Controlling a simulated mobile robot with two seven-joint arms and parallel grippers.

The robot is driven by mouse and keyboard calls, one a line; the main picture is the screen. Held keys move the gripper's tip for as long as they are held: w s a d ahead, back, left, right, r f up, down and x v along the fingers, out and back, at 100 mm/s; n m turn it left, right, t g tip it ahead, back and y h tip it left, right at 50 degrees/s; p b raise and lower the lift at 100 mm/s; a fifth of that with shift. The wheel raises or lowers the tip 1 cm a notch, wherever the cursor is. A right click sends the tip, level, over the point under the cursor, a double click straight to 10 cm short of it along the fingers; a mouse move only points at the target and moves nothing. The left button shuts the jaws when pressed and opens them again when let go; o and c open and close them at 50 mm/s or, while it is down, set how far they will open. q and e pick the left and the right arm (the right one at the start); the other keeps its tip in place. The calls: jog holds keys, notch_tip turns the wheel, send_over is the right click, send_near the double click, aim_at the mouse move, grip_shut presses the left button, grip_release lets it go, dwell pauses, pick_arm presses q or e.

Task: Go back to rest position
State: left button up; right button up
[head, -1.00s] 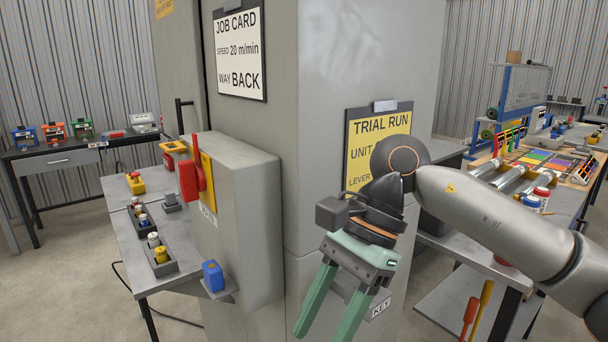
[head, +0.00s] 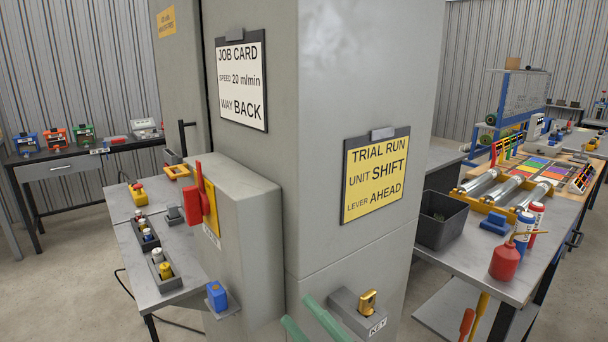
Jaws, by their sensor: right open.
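My right gripper (head: 311,325) shows only as two green fingers at the bottom edge, spread apart with nothing between them. The rest of that arm is out of the picture. The fingers are just left of a grey key box (head: 345,312) on the cabinet, which bears a brass padlock-like piece (head: 368,301) and a KEY label. I cannot tell whether the fingers touch the box. My left gripper is not in view.
The grey cabinet (head: 350,80) fills the middle, with a red lever (head: 193,195) on its side box. A left bench (head: 165,280) holds small parts. A right bench (head: 470,255) carries a dark bin (head: 440,222), rollers and a red oil can (head: 505,260).

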jog(key=s+d+f+m+h+p, duration=0.1)
jog(key=s+d+f+m+h, duration=0.1)
jog(key=d+f+m+h, duration=0.4)
jog(key=s+d+f+m+h, duration=0.15)
jog(key=f+m, duration=0.25)
jog(key=f, duration=0.4)
jog(key=s+d+f+m+h+p, duration=0.1)
jog(key=d+f+m+h, duration=0.2)
jog(key=f+m+h, duration=0.3)
jog(key=s+d+f+m+g+h, duration=0.1)
jog(key=s+d+f+m+g, duration=0.1)
jog(key=s+f, duration=0.4)
jog(key=s+d+f+m+g+h, duration=0.1)
jog(key=s+d+f+m+g, duration=0.1)
jog(key=s+d+f+g, duration=0.2)
jog(key=s+f, duration=0.3)
jog(key=s, duration=0.1)
jog(key=shift+m+p, duration=0.3)
